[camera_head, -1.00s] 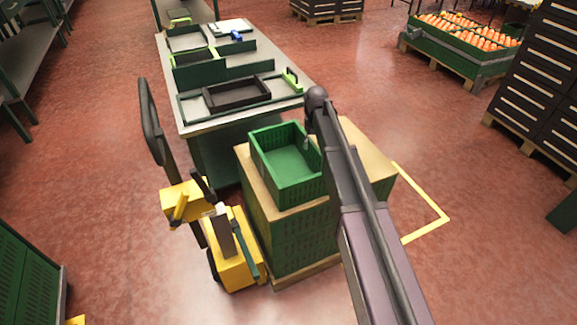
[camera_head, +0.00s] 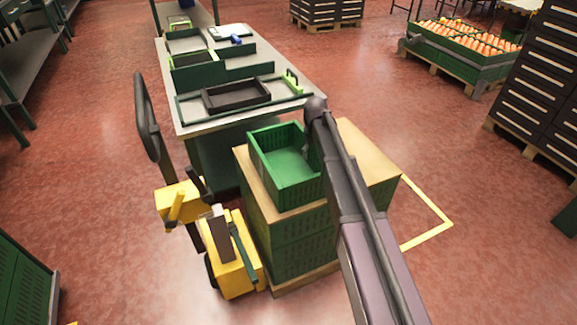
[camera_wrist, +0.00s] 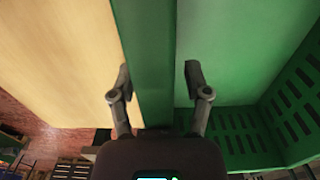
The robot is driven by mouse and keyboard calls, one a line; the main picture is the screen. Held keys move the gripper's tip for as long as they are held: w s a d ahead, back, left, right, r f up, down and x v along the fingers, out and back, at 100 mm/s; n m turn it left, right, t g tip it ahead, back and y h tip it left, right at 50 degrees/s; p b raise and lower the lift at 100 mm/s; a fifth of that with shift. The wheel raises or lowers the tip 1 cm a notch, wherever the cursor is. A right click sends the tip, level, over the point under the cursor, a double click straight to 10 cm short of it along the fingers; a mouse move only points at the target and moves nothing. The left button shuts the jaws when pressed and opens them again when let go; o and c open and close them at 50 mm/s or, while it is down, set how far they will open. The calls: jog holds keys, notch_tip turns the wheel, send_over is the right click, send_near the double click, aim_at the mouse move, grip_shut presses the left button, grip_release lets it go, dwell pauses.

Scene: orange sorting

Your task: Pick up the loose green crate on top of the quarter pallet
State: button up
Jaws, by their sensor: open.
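The loose green crate (camera_head: 268,136) stands upright and looks empty on the wooden top (camera_head: 357,165) of the quarter pallet stack, towards its left side. In the wrist view my gripper (camera_wrist: 159,78) is open, with one finger on each side of the crate's green wall (camera_wrist: 151,55). The left finger is over the wooden top and the right finger is over the crate's inside. I see a gap between each finger and the wall.
A yellow pallet truck (camera_head: 235,262) stands against the stack's left front. A workbench with a dark tray (camera_head: 237,93) is close behind the crate. Red floor lies open to the right, around a yellow floor line (camera_head: 428,236).

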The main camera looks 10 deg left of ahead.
grip_shut()
jog(key=shift+r, duration=0.2)
dwell(0.5)
notch_tip(320, 180, up, 4)
jog(key=p, duration=0.4)
jog(key=shift+f, duration=0.25)
jog(key=s+d, duration=0.2)
jog(key=s, duration=0.5)
jog(key=s+d+r+p, duration=0.1)
jog(key=s+d, duration=0.2)
jog(key=s, duration=0.5)
jog(key=shift+d, duration=0.15)
jog(key=shift+r, duration=0.15)
